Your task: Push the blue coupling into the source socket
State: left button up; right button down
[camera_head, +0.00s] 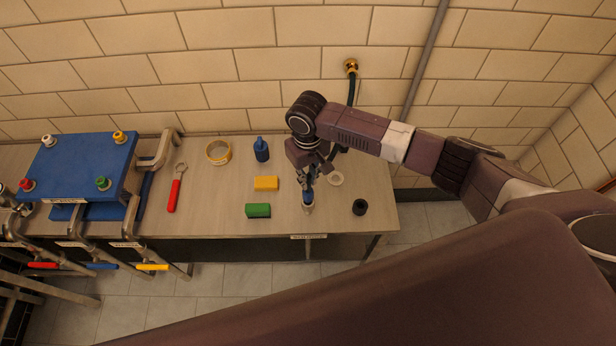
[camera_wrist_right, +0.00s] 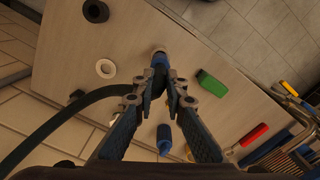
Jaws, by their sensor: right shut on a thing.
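The blue coupling (camera_head: 308,197) is in my right gripper (camera_head: 308,186), over the front part of the table. It also shows between the right fingertips in the right wrist view (camera_wrist_right: 160,60), with a pale end pointing away from the gripper. The fingers are shut on it. A dark hose (camera_wrist_right: 50,118) runs to the gripper; its other end is at a brass fitting (camera_head: 351,67) on the wall. I cannot tell which part is the source socket, nor whether the pale end belongs to the coupling or to something under it. My left gripper is not in view.
The table (camera_head: 225,222) holds a green block (camera_head: 258,211), a yellow block (camera_head: 266,183), a blue bottle (camera_head: 261,150), a tape roll (camera_head: 218,151), a red-handled tool (camera_head: 174,194), a white ring (camera_head: 336,178) and a black ring (camera_head: 360,207). A blue panel (camera_head: 85,165) with coloured fittings stands left.

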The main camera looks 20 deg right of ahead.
jog(key=shift+f+b, duration=0.45)
jog(key=shift+f, duration=0.6)
jog(key=c, duration=1.9)
grip_release()
notch_tip(320, 180, up, 5)
jog(key=p, duration=0.5)
jog(key=shift+p, duration=0.4)
jog(key=shift+r, duration=0.25)
notch_tip(320, 180, up, 12)
jog(key=shift+f, duration=0.25)
